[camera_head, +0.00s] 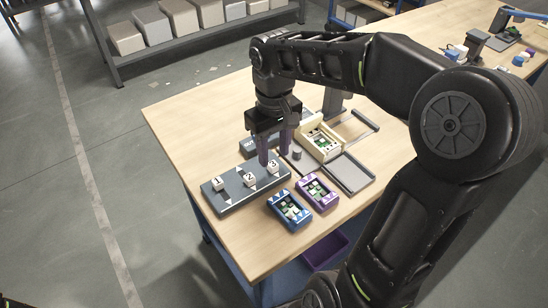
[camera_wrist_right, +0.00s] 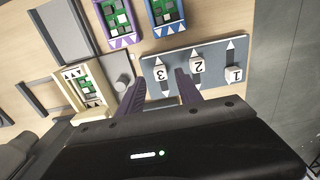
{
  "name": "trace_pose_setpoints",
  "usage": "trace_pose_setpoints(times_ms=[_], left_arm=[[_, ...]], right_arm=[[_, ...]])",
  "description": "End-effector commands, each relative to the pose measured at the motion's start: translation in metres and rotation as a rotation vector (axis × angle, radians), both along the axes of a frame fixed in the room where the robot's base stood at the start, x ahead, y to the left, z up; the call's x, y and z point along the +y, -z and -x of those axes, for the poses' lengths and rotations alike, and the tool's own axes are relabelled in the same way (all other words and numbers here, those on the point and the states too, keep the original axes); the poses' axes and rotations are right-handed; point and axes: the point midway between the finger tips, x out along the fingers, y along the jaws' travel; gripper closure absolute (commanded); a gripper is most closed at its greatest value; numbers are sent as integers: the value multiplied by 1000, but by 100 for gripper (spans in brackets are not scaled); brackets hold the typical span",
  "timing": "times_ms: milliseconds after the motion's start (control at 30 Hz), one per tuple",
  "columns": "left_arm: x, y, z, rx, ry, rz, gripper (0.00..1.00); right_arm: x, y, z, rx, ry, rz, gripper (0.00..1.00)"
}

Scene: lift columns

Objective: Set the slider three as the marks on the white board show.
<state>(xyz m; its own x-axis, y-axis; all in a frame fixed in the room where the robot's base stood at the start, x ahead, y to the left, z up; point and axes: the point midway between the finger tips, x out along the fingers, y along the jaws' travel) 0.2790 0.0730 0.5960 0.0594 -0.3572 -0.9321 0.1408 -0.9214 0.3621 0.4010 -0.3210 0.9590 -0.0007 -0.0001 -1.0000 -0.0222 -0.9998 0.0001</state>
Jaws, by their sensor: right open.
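The dark grey slider panel (camera_head: 235,193) lies on the table with three white numbered knobs. Slider three (camera_head: 273,167) is the knob at its right end; it also shows in the right wrist view (camera_wrist_right: 163,73). My right gripper (camera_head: 274,158) is open, pointing down at that end of the panel. In the right wrist view its purple fingers (camera_wrist_right: 160,80) stand on either side of slider three, with gaps. My left gripper is not in view.
A blue board (camera_head: 290,211) and a purple board (camera_head: 317,193) lie right of the panel. The table's left part is clear.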

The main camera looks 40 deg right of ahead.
Motion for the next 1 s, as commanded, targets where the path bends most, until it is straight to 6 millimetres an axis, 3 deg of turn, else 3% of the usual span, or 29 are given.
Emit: trace_pose_setpoints(times_ms=[100,300,1000], left_arm=[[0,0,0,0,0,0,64],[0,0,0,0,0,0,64],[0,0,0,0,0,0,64]], right_arm=[[0,-21,0,-4,-1,1,58],[0,-41,0,-1,-1,-1,58],[0,-42,0,1,0,0,58]])
